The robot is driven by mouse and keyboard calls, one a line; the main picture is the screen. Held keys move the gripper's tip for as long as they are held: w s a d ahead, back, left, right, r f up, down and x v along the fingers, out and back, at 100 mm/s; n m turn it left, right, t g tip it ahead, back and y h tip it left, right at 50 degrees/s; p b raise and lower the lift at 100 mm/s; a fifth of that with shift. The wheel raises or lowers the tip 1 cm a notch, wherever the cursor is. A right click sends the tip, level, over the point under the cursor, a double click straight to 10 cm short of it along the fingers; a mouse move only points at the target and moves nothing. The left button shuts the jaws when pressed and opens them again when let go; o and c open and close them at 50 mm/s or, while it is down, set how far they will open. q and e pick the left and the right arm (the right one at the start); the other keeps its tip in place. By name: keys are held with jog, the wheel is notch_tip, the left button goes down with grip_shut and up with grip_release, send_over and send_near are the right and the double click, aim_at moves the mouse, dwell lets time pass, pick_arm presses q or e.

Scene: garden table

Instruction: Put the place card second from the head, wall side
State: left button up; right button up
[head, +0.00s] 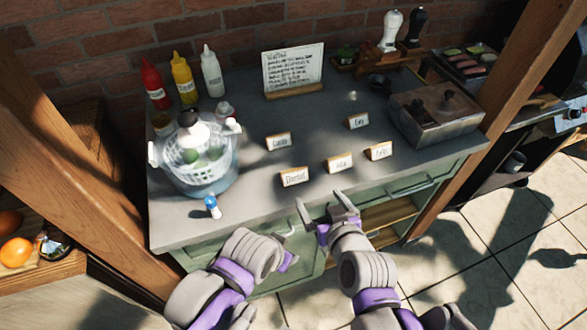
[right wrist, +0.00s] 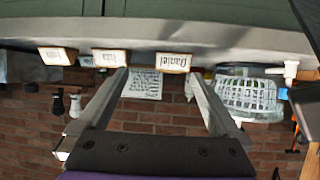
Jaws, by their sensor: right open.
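Several white place cards on wooden bases stand on the grey counter (head: 245,215). The front row has the Daniel card (head: 294,177), a middle card (head: 340,163) and a right card (head: 380,151). Behind them stand a left card (head: 278,141) and a right card (head: 358,121); their small names are hard to read. My right gripper (head: 322,207) is open and empty at the counter's front edge, in front of the Daniel card. In the upside-down right wrist view, the Daniel card (right wrist: 173,62) shows between and beyond the fingers. My left gripper (head: 288,261) is low, before the cabinet; its fingers are unclear.
A basket-like drink tub (head: 195,160) and a small blue-white figure (head: 212,207) stand at left. Sauce bottles (head: 182,78) and a framed sign (head: 292,70) stand along the brick wall. A metal box (head: 437,115) stands at right. The counter between the card rows is clear.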

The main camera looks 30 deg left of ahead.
aim_at(295, 173)
jog(key=shift+n+y, duration=0.4)
jog(key=shift+y, duration=0.1)
jog(key=w+a, duration=0.1)
jog(key=a, duration=0.1)
jog(key=w+a, duration=0.1)
jog(key=a, duration=0.3)
jog(key=shift+w+a+f, duration=0.35)
jog(key=shift+w, duration=0.05)
jog(key=shift+b+x, duration=0.35)
jog(key=shift+x, duration=2.5)
jog(key=shift+w+d, duration=0.1)
jog(key=shift+w, duration=0.05)
jog(key=c, duration=1.2)
